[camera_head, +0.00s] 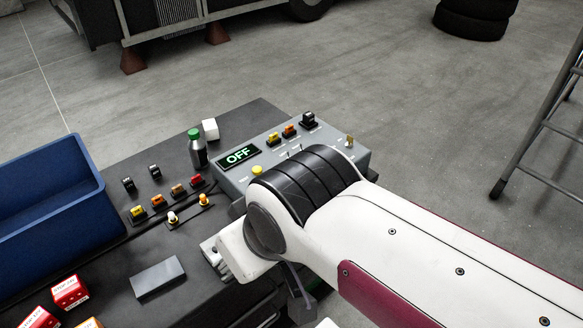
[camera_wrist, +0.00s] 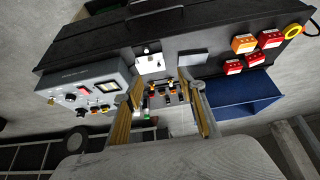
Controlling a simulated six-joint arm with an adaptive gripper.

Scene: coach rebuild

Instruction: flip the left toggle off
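A grey control box (camera_head: 268,178) stands on the dark bench, its display (camera_head: 239,157) reading OFF. Thin levers that look like toggles (camera_head: 294,151) show on its top beside my arm; their positions are too small to tell. My arm covers the near part of the box, so I cannot make out a left toggle there. The box also shows at the left in the wrist view (camera_wrist: 70,77), with its controls small. My gripper (camera_wrist: 163,92) has its two fingers wide apart and empty in the wrist view, to the right of the box. In the head view the fingers are not clear.
Several loose switches (camera_head: 158,201), a green-capped bottle (camera_head: 198,152) and a white block (camera_head: 210,129) are on the bench, left of the box. A blue bin (camera_head: 50,205), a grey plate (camera_head: 158,277) and red-white boxes (camera_head: 69,291) are farther left.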

